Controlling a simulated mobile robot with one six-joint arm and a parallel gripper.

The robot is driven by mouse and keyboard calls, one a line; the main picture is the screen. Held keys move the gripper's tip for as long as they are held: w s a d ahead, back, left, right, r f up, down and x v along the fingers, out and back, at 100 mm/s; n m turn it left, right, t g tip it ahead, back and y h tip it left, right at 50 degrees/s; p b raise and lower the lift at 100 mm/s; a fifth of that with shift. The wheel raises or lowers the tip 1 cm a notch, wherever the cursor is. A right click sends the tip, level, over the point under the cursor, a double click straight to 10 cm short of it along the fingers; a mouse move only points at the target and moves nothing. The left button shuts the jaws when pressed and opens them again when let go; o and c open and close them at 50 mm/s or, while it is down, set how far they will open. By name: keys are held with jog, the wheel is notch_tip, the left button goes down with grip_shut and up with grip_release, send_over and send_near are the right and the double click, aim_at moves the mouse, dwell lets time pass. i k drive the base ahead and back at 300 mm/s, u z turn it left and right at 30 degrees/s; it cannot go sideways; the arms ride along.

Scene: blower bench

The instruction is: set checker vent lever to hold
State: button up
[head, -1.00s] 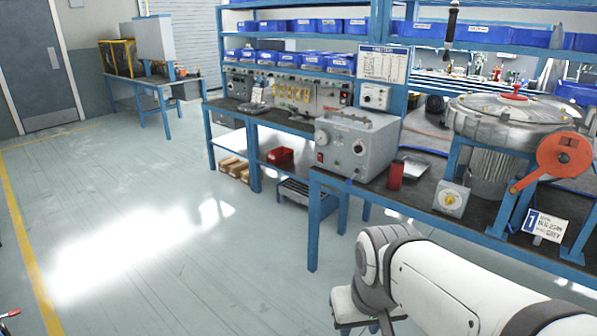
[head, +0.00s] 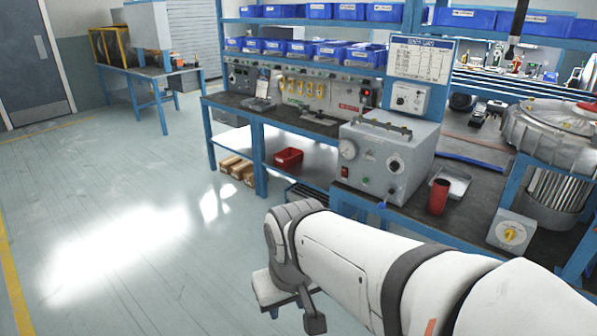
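The checker looks to be the grey box (head: 390,155) on the dark bench, with a round gauge, black knobs and a dark top handle. A small blue piece (head: 382,205) shows at its lower front edge; I cannot tell whether it is the vent lever, nor its setting. My arm comes in from the lower right, in front of the bench. My gripper (head: 292,314) is at the arm's far end, low over the floor and apart from the checker. Its fingers are mostly hidden or too unclear to read.
A red cylinder (head: 438,196) and a metal tray (head: 453,182) stand right of the checker. A yellow-knobbed box (head: 510,233) and a large metal blower (head: 555,135) are farther right. A red bin (head: 288,157) sits on the lower shelf. The floor at left is clear.

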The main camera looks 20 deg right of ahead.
aim_at(382, 206)
jog(key=z, duration=0.35)
jog(key=i, duration=0.85)
jog(key=z, duration=0.7)
